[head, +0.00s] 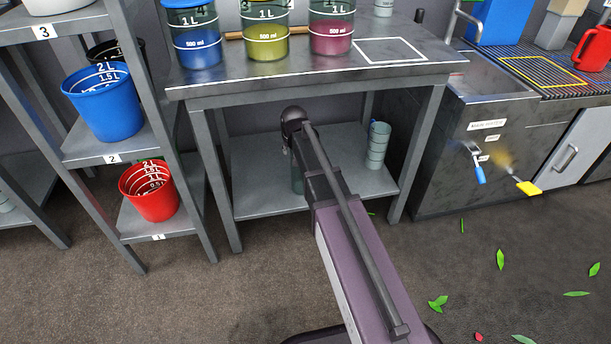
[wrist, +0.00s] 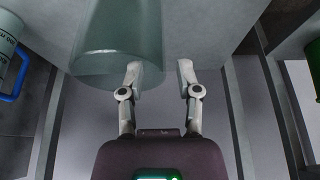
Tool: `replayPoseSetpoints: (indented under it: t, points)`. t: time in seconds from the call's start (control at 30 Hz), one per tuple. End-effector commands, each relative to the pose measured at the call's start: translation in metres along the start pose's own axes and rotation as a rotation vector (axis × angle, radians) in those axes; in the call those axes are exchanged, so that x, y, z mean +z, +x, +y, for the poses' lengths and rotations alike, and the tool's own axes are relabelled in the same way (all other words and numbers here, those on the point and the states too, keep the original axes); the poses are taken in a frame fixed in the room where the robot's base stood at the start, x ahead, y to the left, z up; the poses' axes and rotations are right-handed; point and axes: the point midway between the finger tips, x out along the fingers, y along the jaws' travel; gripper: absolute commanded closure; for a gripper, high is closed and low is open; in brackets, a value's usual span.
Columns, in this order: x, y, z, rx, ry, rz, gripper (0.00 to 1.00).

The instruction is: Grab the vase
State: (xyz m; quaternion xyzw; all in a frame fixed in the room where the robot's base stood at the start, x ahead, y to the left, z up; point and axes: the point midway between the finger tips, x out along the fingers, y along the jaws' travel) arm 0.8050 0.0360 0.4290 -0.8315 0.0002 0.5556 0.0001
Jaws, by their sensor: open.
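A clear greenish glass vase (wrist: 110,40) fills the upper left of the wrist view. In the head view a small strip of greenish glass (head: 298,182) shows beside my arm on the table's lower shelf, mostly hidden. My gripper (wrist: 159,68) is open and empty. Its left finger overlaps the vase's right side in the wrist view; I cannot tell whether they touch. The right finger is clear of the vase, with bare shelf behind the gap.
The metal table (head: 390,70) lies above my arm, with measuring vessels of blue, yellow and magenta liquid on top. Stacked greenish containers (head: 377,147) stand at the lower shelf's (head: 262,205) right. A rack with blue (head: 103,103) and red (head: 149,191) buckets is left; a sink cabinet (head: 520,150) is right.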

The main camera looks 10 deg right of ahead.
Motion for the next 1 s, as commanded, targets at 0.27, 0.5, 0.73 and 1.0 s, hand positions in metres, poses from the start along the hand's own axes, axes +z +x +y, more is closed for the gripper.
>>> replayPoseSetpoints:
  t: [0.27, 0.5, 0.73, 1.0]
  points:
    - [0.000, 0.022, 0.000, 0.000, 0.000, 0.000, 0.56]
    - [0.000, 0.023, 0.000, 0.000, 0.000, 0.000, 0.56]
    - [0.000, 0.023, 0.000, 0.000, 0.000, 0.000, 0.56]
    - [0.000, 0.023, -0.001, 0.000, -0.001, 0.000, 0.68]
